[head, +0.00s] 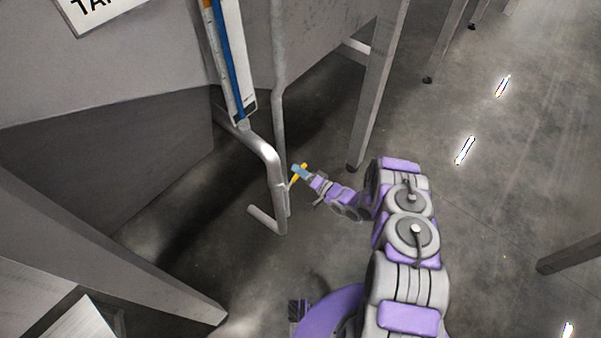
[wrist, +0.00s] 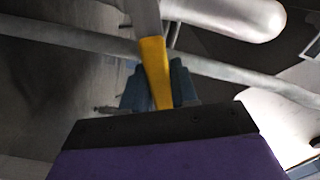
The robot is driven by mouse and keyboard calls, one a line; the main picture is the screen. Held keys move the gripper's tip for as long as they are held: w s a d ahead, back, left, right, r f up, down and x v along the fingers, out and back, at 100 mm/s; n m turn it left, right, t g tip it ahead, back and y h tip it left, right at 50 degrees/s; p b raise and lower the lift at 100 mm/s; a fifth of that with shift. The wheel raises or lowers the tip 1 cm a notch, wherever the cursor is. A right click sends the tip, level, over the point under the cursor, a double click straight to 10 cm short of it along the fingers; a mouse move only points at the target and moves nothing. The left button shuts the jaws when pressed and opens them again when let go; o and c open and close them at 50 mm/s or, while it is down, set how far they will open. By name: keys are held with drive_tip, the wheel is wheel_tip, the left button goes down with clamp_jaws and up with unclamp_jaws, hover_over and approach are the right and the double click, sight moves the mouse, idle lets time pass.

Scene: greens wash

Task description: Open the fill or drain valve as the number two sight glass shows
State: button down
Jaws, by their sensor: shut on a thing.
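The sight glass (head: 231,60) is a tall strip with a blue column and an orange mark near its top, fixed on the tank side in the head view. Below it a grey pipe (head: 262,148) bends downward. A yellow valve handle (head: 298,174) stands beside the pipe's vertical run. My gripper (head: 300,172) is shut on this handle. In the wrist view the yellow handle (wrist: 155,72) lies between the blue fingers (wrist: 158,88), with its grey lever part running up out of frame. The number on the sight glass is not readable.
Metal tank legs stand at the right (head: 378,90) and lower left (head: 100,245). A thin vertical pipe (head: 279,110) runs behind the handle. A sign (head: 100,10) is cut off at the top left. Open concrete floor (head: 500,190) lies to the right.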

drive_tip(key=shift+s+a, duration=0.15)
drive_tip(key=c, duration=1)
unclamp_jaws()
drive_tip(key=shift+o, duration=0.2)
drive_tip(key=p+v, duration=0.3)
drive_tip(key=v, duration=1.4)
drive_tip(key=shift+d, duration=0.25)
drive_tip(key=shift+f, duration=0.1)
